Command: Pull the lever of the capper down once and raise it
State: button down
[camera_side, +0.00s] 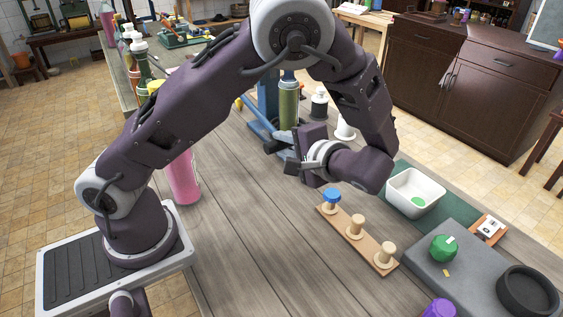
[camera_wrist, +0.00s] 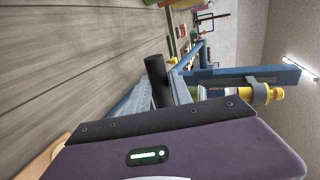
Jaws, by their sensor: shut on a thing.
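The capper (camera_side: 266,98) is a blue metal frame, partly hidden behind my arm in the side view. Its blue upright and a yellow-ended part show in the wrist view (camera_wrist: 245,74). A green bottle (camera_side: 288,106) stands at the capper. The lever's black grip (camera_wrist: 157,70) shows beyond my gripper's dark edge. My gripper (camera_side: 287,160) is low beside the capper, shut on the lever near this grip. The exact contact is partly hidden, and the lever's full length is not clear.
A wooden rack with pegs (camera_side: 355,231) and a blue knob stands in front. A white tub (camera_side: 414,192), a green object (camera_side: 443,248) and a black ring (camera_side: 527,291) lie to the right. A pink bottle (camera_side: 184,178) stands left. The table middle is clear.

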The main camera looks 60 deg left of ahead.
notch_tip(320, 180, up, 15)
jog(key=a+h, duration=0.2)
jog(key=h, duration=0.4)
jog(key=a+r+h, duration=0.1)
jog(key=a+r, duration=0.9)
jog(key=r, duration=0.4)
jog(key=shift+a, duration=0.15)
jog(key=c, duration=1.2)
grip_release()
jog(key=shift+a, duration=0.1)
jog(key=shift+d+f, duration=0.15)
jog(key=shift+d, duration=0.05)
